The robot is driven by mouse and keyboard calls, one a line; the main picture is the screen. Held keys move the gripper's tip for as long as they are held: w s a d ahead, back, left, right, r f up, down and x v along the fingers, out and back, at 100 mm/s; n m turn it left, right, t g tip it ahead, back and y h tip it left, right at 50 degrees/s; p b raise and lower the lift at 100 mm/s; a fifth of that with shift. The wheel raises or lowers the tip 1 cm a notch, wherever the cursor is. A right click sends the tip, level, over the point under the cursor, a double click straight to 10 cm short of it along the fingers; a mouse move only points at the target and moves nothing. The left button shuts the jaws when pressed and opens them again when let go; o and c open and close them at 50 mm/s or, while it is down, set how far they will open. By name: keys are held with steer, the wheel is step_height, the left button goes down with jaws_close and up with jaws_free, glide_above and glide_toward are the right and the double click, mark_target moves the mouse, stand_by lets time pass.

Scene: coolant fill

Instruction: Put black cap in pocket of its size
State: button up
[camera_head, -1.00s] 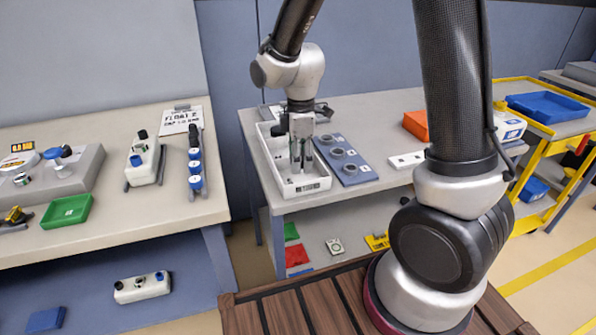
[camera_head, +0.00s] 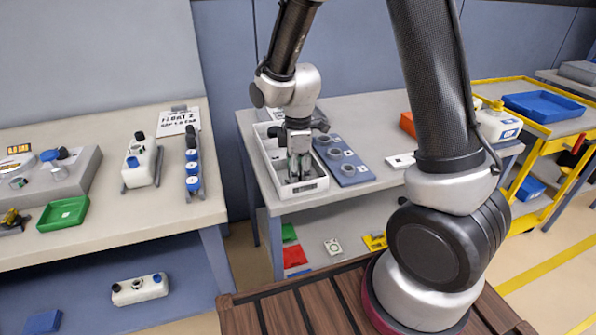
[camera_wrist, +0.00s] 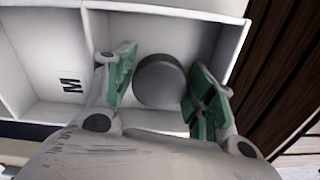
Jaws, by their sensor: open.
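The black cap (camera_wrist: 158,82) lies inside a white tray, between the two green-padded fingers of my gripper (camera_wrist: 164,66) in the wrist view. The fingers are open, with a narrow gap showing on each side of the cap. In the head view my gripper (camera_head: 299,172) points down into the white tray (camera_head: 304,188) and hides the cap. An "M" is marked on the tray floor, left of the cap in the wrist view. A blue-grey block (camera_head: 352,176) with several round grey pockets stands just right of the tray.
The tray's walls (camera_wrist: 232,38) rise close beside my fingers. A white labelled plate (camera_head: 400,161) and an orange box (camera_head: 407,123) are farther right on the same table. The left table holds a green tray (camera_head: 64,213) and a white bottle (camera_head: 142,163).

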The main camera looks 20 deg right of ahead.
step_height(320, 180, up, 12)
steer(key=r, duration=0.1)
steer(key=s+d+r+m+t, duration=0.2)
steer(key=s+d+r+m, duration=0.3)
steer(key=s+d+m, duration=0.2)
steer(key=s+d+r+m+t, duration=0.2)
steer(key=s+d+r+m, duration=0.3)
steer(key=s, duration=0.7)
steer(key=d+m, duration=0.2)
steer(key=m, duration=0.1)
steer(key=shift+d+r+m, duration=0.25)
steer(key=shift+d+m, duration=0.15)
